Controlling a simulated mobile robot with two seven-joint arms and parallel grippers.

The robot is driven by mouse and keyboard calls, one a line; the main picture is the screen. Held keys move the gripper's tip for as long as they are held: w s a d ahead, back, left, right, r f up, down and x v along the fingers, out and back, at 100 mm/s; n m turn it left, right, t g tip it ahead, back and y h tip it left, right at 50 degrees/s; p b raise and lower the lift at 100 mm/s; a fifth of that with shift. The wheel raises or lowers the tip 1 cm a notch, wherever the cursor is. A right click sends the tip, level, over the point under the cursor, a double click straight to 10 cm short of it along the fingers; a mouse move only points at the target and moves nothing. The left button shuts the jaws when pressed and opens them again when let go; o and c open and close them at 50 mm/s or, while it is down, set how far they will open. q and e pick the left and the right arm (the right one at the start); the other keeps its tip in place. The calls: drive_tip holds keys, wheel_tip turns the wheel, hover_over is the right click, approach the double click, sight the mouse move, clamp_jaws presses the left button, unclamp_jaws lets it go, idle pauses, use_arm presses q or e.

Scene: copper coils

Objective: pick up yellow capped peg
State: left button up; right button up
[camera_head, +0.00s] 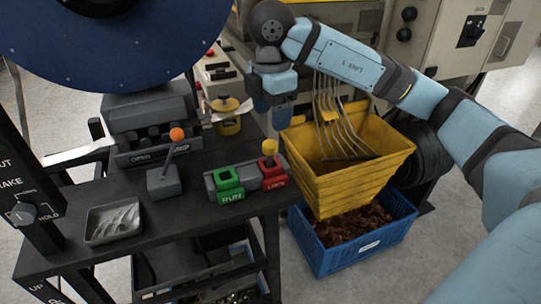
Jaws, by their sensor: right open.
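The yellow capped peg (269,147) stands upright in the red block (273,178) on the dark bench, at the bench's right end. A green block marked RUN (229,187) sits beside it on the left. My right gripper (271,111) hangs from the arm that comes in from the right. Its blue fingers point down, open and empty, and show above the peg in the picture, apart from it. The exact height gap cannot be told. My left gripper is not in view.
A yellow hopper (345,181) stands over a blue crate (361,256) of copper scrap, right of the bench. An orange-knobbed lever (177,135) and a metal tray (113,222) are on the bench. A yellow pot (227,115) is behind. A large blue disc (110,45) fills the upper left.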

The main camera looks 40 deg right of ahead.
sight(270, 154)
wheel_tip(270, 154, down, 11)
drive_tip(key=shift+w+f, duration=0.1)
drive_tip(key=shift+w, duration=0.05)
idle(0.4)
drive_tip(key=shift+a, duration=0.1)
drive_tip(key=c, duration=1)
